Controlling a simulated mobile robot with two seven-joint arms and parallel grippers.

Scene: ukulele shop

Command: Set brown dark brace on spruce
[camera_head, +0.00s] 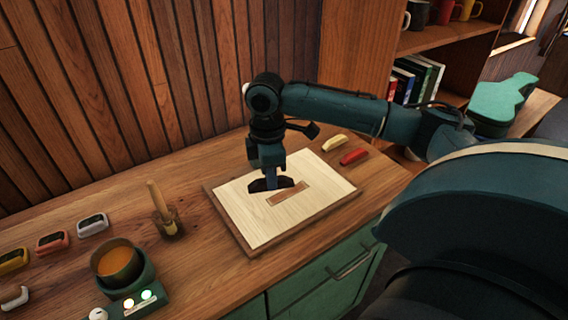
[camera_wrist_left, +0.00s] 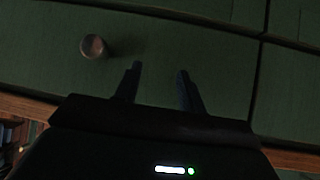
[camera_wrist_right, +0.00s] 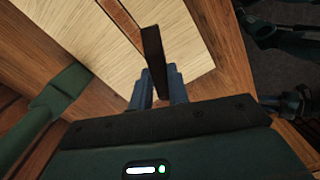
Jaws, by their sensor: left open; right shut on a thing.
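The pale spruce sheet (camera_head: 246,221) lies on a brown board on the workbench. A brown strip-shaped patch (camera_head: 289,193) shows on the sheet. My right gripper (camera_head: 270,178) is shut on the dark brown brace (camera_head: 258,186), over the left-middle part of the spruce, beside the patch. In the right wrist view the brace (camera_wrist_right: 153,58) stands out between the fingertips (camera_wrist_right: 158,84), with the patch (camera_wrist_right: 121,20) just left of it. I cannot tell whether the brace touches the spruce. My left gripper (camera_wrist_left: 158,75) is open and empty, facing green cabinet fronts.
A yellow piece (camera_head: 335,143) and a red piece (camera_head: 353,157) lie behind the board. A pot of amber glue (camera_head: 117,262) on a heater, a brush in a holder (camera_head: 168,228) and several small coloured cases stand to the left. A round knob (camera_wrist_left: 93,46) sits on the cabinet front.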

